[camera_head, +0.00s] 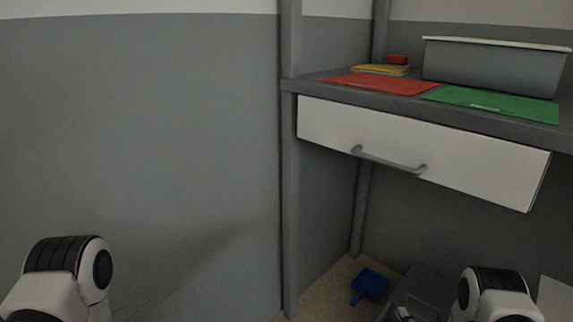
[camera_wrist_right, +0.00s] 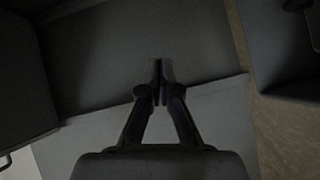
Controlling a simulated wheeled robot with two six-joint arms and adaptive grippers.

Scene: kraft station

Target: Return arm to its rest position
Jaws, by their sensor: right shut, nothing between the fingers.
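My right arm (camera_head: 490,292) shows at the bottom right of the head view, in front of and below the shelf unit. My right gripper (camera_wrist_right: 160,84) shows in the right wrist view. Its two dark fingers are together, with nothing between them. Below the fingers are dark and paler grey flat surfaces, and the gripper appears apart from them. My left arm (camera_head: 70,272) shows at the bottom left of the head view, by the grey wall. The left gripper is outside the frames.
A white drawer (camera_head: 420,155) with a grey handle sits under the shelf. The shelf holds a red mat (camera_head: 380,84), a green mat (camera_head: 495,104), a grey bin (camera_head: 490,68) and a small red block (camera_head: 398,59). A blue dustpan-like object (camera_head: 370,284) lies on the floor.

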